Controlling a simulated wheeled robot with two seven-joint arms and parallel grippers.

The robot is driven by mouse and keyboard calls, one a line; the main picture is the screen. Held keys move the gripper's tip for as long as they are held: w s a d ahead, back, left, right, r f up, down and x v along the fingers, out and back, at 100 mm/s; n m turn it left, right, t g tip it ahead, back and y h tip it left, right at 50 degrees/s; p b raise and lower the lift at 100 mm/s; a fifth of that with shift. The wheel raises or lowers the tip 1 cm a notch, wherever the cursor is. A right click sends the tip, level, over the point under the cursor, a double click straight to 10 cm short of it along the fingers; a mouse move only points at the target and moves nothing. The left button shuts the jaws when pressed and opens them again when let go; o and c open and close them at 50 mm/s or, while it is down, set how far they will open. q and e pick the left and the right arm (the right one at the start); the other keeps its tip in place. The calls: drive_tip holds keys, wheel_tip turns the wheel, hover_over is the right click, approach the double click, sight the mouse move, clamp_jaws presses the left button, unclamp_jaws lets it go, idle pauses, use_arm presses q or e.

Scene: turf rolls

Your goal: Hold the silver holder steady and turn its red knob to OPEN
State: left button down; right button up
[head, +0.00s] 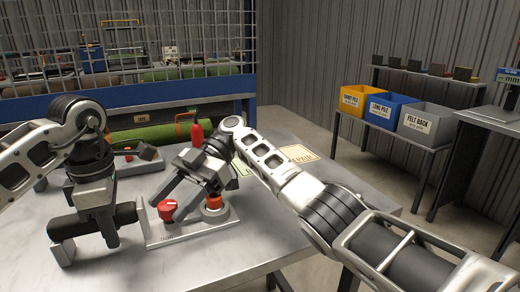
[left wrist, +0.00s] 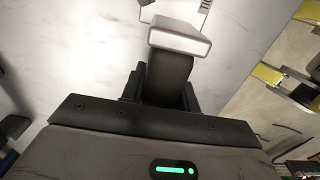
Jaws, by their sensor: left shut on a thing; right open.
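The silver holder (head: 190,236) is a pale metal plate with a small printed label, lying on the metal table. Its red knob (head: 167,211) stands near the left end, and an orange-red part (head: 213,202) stands near the right end. A black bar (head: 68,228) with silver end brackets lies at the plate's left; the joint between them is unclear. My left gripper (head: 108,228) is shut on the black bar, which also shows in the left wrist view (left wrist: 168,75). My right gripper (head: 176,200) is open, its fingers at the red knob; contact is unclear.
A red upright piece (head: 197,134) stands behind my right gripper. Paper cards (head: 299,153) lie on the table (head: 262,225) at the right. A grid-fronted rack (head: 150,95) with turf rolls is behind. Labelled bins (head: 428,122) stand on a rack at far right.

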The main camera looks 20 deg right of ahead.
drive_tip(key=m+t, duration=0.1)
drive_tip(key=m+t+y, duration=0.1)
drive_tip(key=m+t, duration=0.1)
drive_tip(key=shift+s+d+t, duration=0.15)
drive_tip(key=shift+s+t, duration=0.05)
drive_tip(key=shift+t, duration=0.1)
drive_tip(key=m+t, duration=0.4)
drive_tip(key=t, duration=0.1)
drive_tip(key=shift+s+f+m+y, duration=0.1)
drive_tip(key=shift+s+m+y, duration=0.2)
drive_tip(key=shift+s+m, duration=0.1)
drive_tip(key=m+t, duration=0.2)
drive_tip(key=m+t+h, duration=0.1)
drive_tip(key=t, duration=0.1)
drive_tip(key=m+t+h, duration=0.1)
drive_tip(key=m+t, duration=0.1)
drive_tip(key=shift+s+a+m, duration=0.3)
drive_tip(key=shift+s+d+r+t+h, duration=0.1)
drive_tip(key=shift+d+r+t+h, duration=0.15)
drive_tip(key=shift+d+t+h, duration=0.05)
drive_tip(key=v, duration=1.2)
drive_tip(key=w+d+r+m+t+h, duration=0.1)
drive_tip(key=w+d+t+h, duration=0.3)
drive_tip(key=w+d, duration=0.3)
drive_tip(key=w+d+r+m+t+h, duration=0.1)
drive_tip(key=w+d, duration=0.6)
drive_tip(key=d, duration=1.1)
drive_tip(key=shift+d+r+t+h, duration=0.15)
drive_tip(key=shift+r+t+h, duration=0.35)
drive_tip(key=shift+t+h, duration=0.95)
